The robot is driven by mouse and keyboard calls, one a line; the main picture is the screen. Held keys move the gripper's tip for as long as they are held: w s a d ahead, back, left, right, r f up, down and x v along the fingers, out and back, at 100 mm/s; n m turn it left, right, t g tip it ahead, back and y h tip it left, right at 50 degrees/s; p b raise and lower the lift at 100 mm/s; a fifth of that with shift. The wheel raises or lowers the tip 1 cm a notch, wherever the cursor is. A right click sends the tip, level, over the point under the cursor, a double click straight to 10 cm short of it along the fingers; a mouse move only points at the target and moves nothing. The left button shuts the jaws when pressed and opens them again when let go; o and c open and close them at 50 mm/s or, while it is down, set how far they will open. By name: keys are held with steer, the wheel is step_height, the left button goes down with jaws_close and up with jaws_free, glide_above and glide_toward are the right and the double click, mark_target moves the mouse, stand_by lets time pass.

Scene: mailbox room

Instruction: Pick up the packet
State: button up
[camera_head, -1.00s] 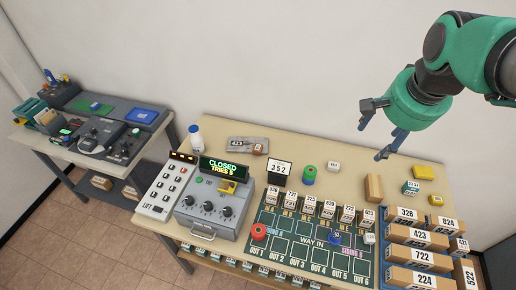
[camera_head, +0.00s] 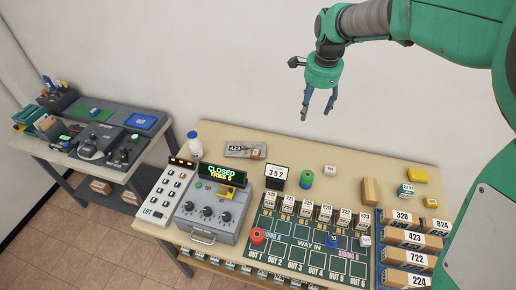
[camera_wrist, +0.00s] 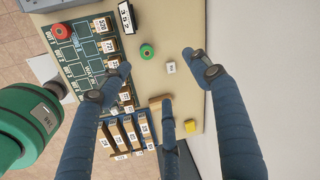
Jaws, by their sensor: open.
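A flat grey packet (camera_head: 238,149) with a white label that seems to read 423 lies at the back left of the main table. A small brown block (camera_head: 256,154) sits at its right end. I take this as the packet, though other labelled parcels are in view. My gripper (camera_head: 316,112) is open and empty, high above the back of the table, to the right of the packet and well apart from it. Its spread fingers point down. In the wrist view the fingers (camera_wrist: 160,85) hang over the right part of the table, and the grey packet is not seen there.
A control box (camera_head: 205,212) reading CLOSED and a white bottle (camera_head: 194,140) stand left. Blue racks of numbered boxes (camera_head: 403,238) are at right.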

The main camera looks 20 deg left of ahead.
steer(key=w+a+f+m+g+p, duration=0.15)
steer(key=w+a+f+m, duration=0.4)
steer(key=a+f, duration=0.7)
steer(key=m+p, duration=0.1)
glide_above(256, 152)
step_height(256, 152, down, 12)
steer(key=shift+s+a+f+g+h, duration=0.1)
steer(key=shift+a+g+h, duration=0.15)
steer(key=shift+h, duration=0.15)
steer(key=shift+f, duration=4.3)
steer(key=shift+d+f, duration=0.15)
steer(key=shift+f, duration=2.45)
